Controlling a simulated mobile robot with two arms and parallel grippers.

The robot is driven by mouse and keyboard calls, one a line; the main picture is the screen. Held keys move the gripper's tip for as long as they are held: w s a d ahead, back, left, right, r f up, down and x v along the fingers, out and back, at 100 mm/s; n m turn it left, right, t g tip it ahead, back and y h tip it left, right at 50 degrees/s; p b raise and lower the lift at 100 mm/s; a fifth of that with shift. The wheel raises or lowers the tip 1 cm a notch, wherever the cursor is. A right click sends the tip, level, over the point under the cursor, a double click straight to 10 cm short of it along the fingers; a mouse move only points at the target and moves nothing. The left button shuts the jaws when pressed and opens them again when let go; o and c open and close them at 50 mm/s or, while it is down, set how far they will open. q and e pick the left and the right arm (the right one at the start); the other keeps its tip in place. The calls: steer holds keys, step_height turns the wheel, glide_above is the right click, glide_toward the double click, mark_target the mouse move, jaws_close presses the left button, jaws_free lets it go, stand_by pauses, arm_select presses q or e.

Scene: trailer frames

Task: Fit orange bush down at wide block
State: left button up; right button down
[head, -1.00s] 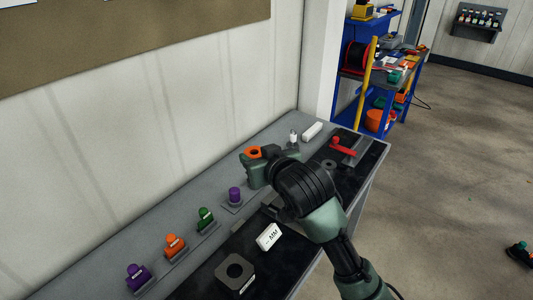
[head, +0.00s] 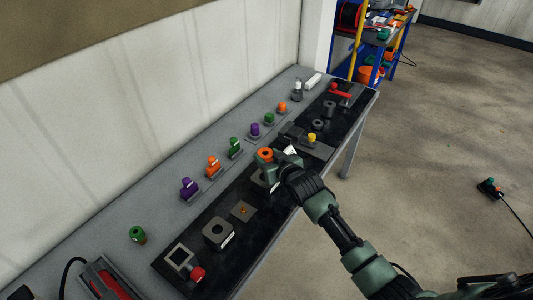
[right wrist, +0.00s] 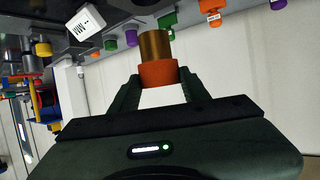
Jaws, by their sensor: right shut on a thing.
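The orange bush (head: 265,154) has an orange collar and, in the right wrist view, a brass-coloured sleeve (right wrist: 155,44) beyond it. My right gripper (head: 273,160) is shut on its orange collar (right wrist: 158,73) and holds it above the bench. A dark block (head: 258,179) lies below the gripper, largely hidden by it. A larger square dark block (head: 218,232) with a round hole and a label lies to the lower left, on the black strip. I cannot tell which one is the wide block. My left gripper is not in view.
Purple (head: 189,188), orange (head: 213,166) and green (head: 235,147) labelled parts line the wall side of the bench. A frame with a red knob (head: 197,274) and a small plate (head: 243,210) sit on the black strip. A yellow-knobbed fixture (head: 311,138) lies behind the gripper.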

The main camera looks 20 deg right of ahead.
steer(key=shift+w, duration=0.15)
